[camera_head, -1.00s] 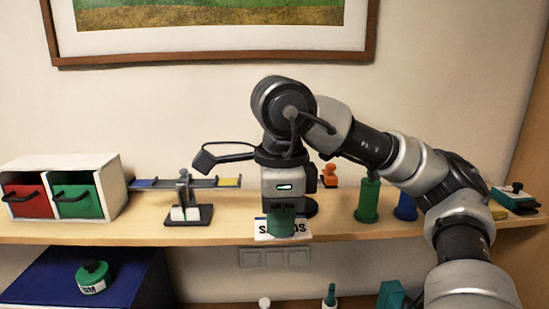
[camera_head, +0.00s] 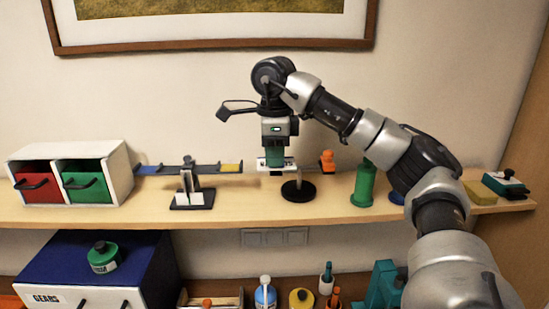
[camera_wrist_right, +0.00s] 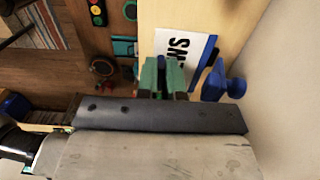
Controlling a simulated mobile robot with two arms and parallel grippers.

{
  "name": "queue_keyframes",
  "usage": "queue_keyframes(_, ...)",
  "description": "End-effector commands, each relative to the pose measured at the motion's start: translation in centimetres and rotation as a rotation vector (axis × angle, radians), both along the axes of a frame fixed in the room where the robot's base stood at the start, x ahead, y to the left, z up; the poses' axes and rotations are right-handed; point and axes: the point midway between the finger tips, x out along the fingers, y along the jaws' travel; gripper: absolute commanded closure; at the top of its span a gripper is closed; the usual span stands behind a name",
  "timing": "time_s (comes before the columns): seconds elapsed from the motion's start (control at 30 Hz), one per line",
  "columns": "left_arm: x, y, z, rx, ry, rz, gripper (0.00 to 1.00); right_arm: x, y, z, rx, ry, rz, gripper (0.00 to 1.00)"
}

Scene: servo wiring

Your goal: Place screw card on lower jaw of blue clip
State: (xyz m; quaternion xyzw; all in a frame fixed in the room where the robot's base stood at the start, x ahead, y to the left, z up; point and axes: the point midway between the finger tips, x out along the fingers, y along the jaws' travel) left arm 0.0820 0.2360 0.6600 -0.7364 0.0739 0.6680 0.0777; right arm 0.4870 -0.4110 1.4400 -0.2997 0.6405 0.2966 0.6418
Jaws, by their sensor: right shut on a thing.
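My right gripper (camera_head: 272,162) is shut on the white screw card (camera_head: 262,165) and holds it level above the shelf. In the right wrist view, the green fingertips (camera_wrist_right: 163,78) grip the card (camera_wrist_right: 190,47), and part of its black lettering shows. A blue part (camera_wrist_right: 222,85) lies beside the card on the wall side in that view. I cannot tell surely whether it is the blue clip; its jaws do not show clearly. In the head view no blue clip can be made out near the gripper. My left gripper is not in view.
A black round-based stand (camera_head: 298,190) is just right of the gripper. Left are a grey balance-like stand (camera_head: 192,197) and a red and green drawer box (camera_head: 125,160). Right are an orange piece (camera_head: 327,161) and a green spool (camera_head: 363,185). The shelf's front edge (camera_head: 240,221) is clear.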

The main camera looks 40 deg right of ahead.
Motion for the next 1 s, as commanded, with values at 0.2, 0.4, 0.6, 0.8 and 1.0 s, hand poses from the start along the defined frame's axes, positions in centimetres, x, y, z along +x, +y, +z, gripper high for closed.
queue_keyframes(0.2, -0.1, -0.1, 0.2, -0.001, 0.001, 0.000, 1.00, 0.0, 0.0, -1.4, 0.001, 0.002, 0.000, 1.00)
queue_keyframes(0.4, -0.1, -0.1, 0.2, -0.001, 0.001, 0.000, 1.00, 0.0, 0.0, -1.5, 0.001, -0.001, -0.001, 1.00)
queue_keyframes(0.6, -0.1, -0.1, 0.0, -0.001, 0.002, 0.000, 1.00, 0.0, 0.0, -1.8, 0.001, 0.001, -0.001, 1.00)
queue_keyframes(0.8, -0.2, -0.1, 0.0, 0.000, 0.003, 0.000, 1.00, 0.0, 0.0, -1.8, 0.001, 0.001, -0.001, 0.70)
queue_keyframes(1.0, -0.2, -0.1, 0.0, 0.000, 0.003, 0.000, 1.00, 0.0, 0.0, -1.8, 0.001, 0.001, -0.001, 0.67)
